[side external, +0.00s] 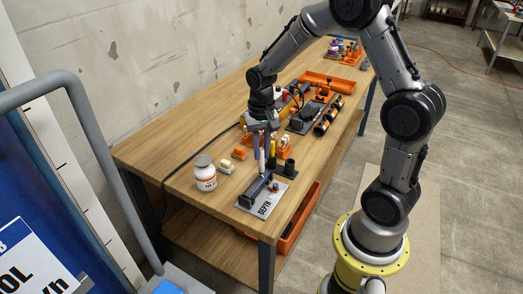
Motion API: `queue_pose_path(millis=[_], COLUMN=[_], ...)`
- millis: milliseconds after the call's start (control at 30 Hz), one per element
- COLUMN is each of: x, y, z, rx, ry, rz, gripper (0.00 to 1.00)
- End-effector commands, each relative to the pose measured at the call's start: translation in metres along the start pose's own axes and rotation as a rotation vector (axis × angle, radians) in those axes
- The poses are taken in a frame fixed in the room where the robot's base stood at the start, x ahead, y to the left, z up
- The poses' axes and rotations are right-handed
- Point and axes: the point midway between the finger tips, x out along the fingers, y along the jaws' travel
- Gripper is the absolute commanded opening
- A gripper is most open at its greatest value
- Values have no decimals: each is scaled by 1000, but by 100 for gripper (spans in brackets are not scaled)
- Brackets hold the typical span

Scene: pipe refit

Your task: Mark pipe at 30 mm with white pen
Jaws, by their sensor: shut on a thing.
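My gripper (262,132) points down over the near part of the workbench and is shut on a slim white pen (262,160), which hangs upright below it. The pen's lower end is close above a dark blue, bar-like fixture (252,192) on a grey plate (276,198) marked DEPTH; I cannot tell whether they touch. A small brownish piece (275,186) shows beside the bar, too small to make out. I cannot pick out the pipe or any mark on it with certainty.
Dark cylinders (289,167) and an orange rack (284,150) stand close right of the pen. The bench's left side (170,140) is mostly clear.

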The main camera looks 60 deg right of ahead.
Motion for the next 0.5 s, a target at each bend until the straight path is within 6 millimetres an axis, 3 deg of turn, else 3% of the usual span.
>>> queue_pose_path(millis=[500], x=[-38], y=[0], z=[-1], rx=[0], ry=[4], rz=[-2], gripper=[0])
